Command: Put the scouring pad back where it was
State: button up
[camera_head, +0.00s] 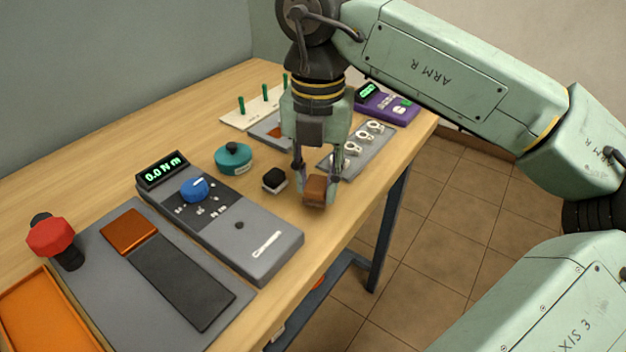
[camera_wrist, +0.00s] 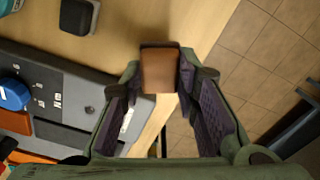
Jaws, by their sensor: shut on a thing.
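The scouring pad (camera_head: 315,191) is a small reddish-brown block. My gripper (camera_head: 316,184) points down and is shut on it, one finger on each side. The pad is near the right edge of the workbench, and I cannot tell whether it touches the wood. In the wrist view the pad (camera_wrist: 160,71) sits between the fingertips (camera_wrist: 166,78), with the bench edge beneath it. A grey mat (camera_head: 190,334) at the lower left bears an orange-brown square (camera_head: 130,231) and a dark strip (camera_head: 182,281).
A torque tester (camera_head: 270,245), a teal round pot (camera_head: 233,158) and a black-topped small block (camera_head: 274,180) stand left of my gripper. A red knob (camera_head: 50,237) and orange tray (camera_head: 45,315) are at lower left. A grey rack with rings (camera_head: 352,165) and purple meter (camera_head: 384,104) are behind.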

aim_at(313, 176)
jog(key=shift+w+a, duration=0.3)
jog(key=shift+w, duration=0.35)
notch_tip(313, 176, down, 3)
jog(key=shift+w+f+p, duration=0.1)
jog(key=shift+f+p, duration=0.1)
jog(key=shift+p, duration=0.45)
jog(key=shift+f, duration=0.15)
jog(key=shift+f, duration=0.1)
jog(key=shift+f+b, duration=0.15)
jog(key=shift+b, duration=0.2)
jog(key=o, duration=1)
notch_tip(313, 176, up, 13)
jog(key=shift+f, duration=0.2)
